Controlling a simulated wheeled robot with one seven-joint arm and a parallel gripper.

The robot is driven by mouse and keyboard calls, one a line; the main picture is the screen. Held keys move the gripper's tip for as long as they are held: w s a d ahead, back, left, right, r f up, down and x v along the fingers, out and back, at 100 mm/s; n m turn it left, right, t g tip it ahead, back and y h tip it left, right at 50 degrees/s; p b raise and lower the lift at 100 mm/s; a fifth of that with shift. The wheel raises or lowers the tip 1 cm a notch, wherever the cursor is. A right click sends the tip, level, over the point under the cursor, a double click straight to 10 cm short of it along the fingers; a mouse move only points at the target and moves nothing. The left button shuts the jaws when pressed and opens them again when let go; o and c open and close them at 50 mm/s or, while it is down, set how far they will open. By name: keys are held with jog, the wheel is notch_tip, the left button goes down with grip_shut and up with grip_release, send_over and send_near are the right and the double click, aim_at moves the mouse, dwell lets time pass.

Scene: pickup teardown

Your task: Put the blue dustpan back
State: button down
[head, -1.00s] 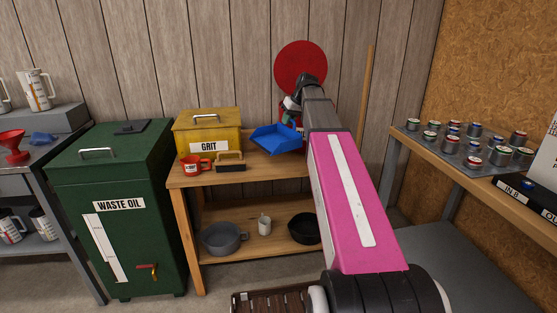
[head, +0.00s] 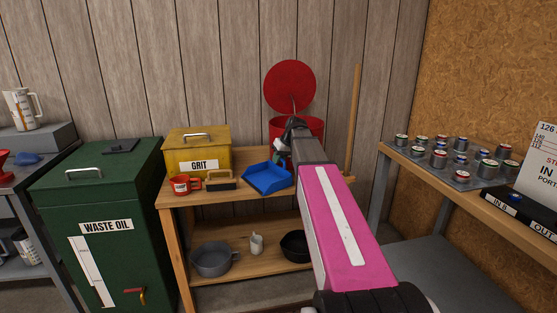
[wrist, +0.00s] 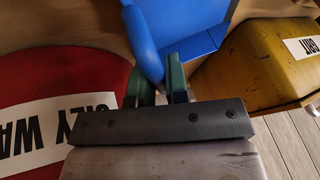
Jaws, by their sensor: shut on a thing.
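The blue dustpan (head: 267,179) is at the top of the wooden bench (head: 310,187), right of the hand brush. It looks level, resting on or just above the top; I cannot tell which. In the wrist view its pan (wrist: 185,28) and raised handle (wrist: 143,42) show. My gripper (wrist: 161,85) has its green fingers shut on the handle. In the head view my gripper (head: 284,147) is at the pan's far side, partly hidden by my arm.
A yellow grit box (head: 198,152), red mug (head: 184,185) and brush (head: 220,181) stand left of the dustpan. A red waste can (head: 309,128) with raised lid (head: 290,87) is behind. A wooden pole (head: 354,120) stands at right.

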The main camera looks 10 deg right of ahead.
jog(key=c, duration=1.1)
grip_release()
jog(key=v, duration=1.2)
